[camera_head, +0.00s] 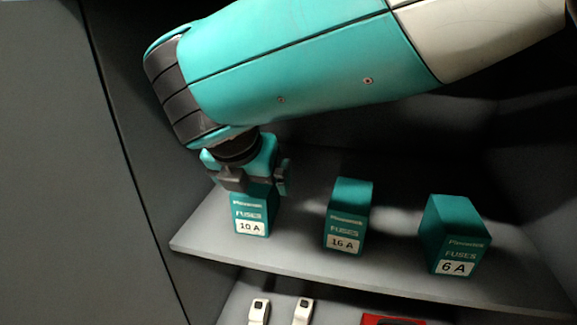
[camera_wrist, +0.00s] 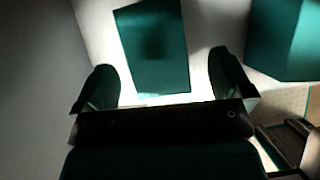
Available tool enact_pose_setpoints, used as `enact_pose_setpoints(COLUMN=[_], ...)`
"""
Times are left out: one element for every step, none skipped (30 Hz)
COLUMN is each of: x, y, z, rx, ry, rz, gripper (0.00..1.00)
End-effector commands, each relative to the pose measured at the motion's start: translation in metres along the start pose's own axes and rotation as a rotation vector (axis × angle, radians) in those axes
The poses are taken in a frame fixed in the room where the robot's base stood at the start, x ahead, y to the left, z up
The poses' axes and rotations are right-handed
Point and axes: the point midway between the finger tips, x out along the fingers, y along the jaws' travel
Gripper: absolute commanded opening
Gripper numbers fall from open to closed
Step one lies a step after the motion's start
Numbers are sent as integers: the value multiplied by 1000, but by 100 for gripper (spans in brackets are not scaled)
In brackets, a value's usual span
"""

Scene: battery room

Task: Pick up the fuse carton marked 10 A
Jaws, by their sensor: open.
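The teal fuse carton marked 10 A (camera_head: 251,217) stands upright at the left end of a grey shelf. My gripper (camera_head: 254,181) is directly over it, pointing down, and hides its upper part in the head view. In the wrist view the top of this carton (camera_wrist: 153,43) lies ahead of and between the two open fingers (camera_wrist: 160,82). The fingers look apart and nothing is held. I cannot tell how far the fingertips reach down beside the carton.
Teal cartons marked 16 A (camera_head: 347,215) and 6 A (camera_head: 455,236) stand to the right on the same shelf (camera_head: 296,253). A cabinet wall is close on the left. Below are two white devices (camera_head: 259,311) and a red item (camera_head: 392,320).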

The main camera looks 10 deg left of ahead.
Motion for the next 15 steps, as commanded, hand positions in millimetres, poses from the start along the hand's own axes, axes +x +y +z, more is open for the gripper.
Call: enact_pose_setpoints(x=[8,11,18,22,26,31,34,37,42,45,47,49,50,50,51], y=[1,2,2,2,3,3,4,3,3,3,3,2,2,2,2], z=[-1,-1,0,0,1,2,4,4,4,5,6,6,7,7,8], rx=[1,0,1,2,2,2,3,3,2,2,2,2,3,3,3], ry=[-1,-1,0,0,0,0,-1,-1,0,0,0,0,0,0,0], rz=[1,1,1,1,0,0,1,1,0,0,0,0,0,0,0], gripper=[98,98,98,98,98,98,98,98,98,98,98,98,98,98,98])
